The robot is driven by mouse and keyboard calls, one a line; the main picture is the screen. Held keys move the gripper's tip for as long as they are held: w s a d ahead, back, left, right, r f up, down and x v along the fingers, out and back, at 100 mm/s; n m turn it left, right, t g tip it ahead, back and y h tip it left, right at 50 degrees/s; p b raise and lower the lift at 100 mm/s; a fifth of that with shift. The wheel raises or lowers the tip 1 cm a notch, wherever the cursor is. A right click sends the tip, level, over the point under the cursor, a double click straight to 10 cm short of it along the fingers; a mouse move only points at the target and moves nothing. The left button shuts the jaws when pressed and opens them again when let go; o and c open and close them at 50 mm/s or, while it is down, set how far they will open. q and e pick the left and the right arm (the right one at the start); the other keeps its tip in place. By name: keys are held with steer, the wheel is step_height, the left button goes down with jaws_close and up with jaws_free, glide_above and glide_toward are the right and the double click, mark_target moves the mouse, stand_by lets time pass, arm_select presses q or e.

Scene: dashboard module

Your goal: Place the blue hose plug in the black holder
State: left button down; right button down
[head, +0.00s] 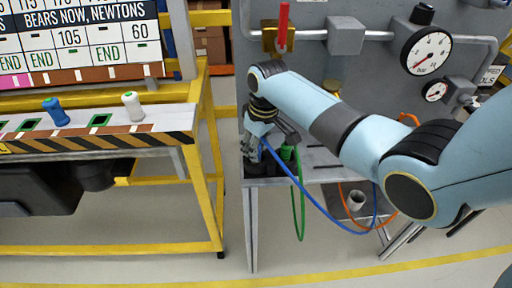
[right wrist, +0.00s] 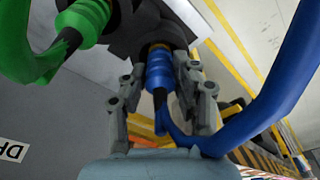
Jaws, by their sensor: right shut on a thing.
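My right gripper (right wrist: 155,90) is shut on the blue hose plug (right wrist: 160,76), with one finger on each side of its ribbed body. The plug's brass-coloured end meets a black holder (right wrist: 128,38); I cannot tell how deep it sits. In the head view the right gripper (head: 252,148) is at the left end of the grey bench, and the plug is mostly hidden by it. The blue hose (head: 312,198) loops from the gripper down to the right. A green hose plug (right wrist: 88,18) is beside the black holder. My left gripper is not in view.
A green hose (head: 301,205) and an orange hose (head: 350,211) hang by the bench. A grey panel with a pressure gauge (head: 426,53) stands behind. At left, a yellow-framed stand (head: 208,180) carries blue and white knobs. Floor between is clear.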

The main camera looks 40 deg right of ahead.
steer(key=shift+f, duration=0.15)
steer(key=c, duration=1)
jaws_free()
steer(key=shift+c, duration=0.2)
step_height(320, 180, up, 12)
steer(key=s, duration=0.1)
steer(key=shift+s+d+p, duration=0.25)
steer(key=shift+s+p, duration=0.1)
steer(key=shift+p, duration=0.1)
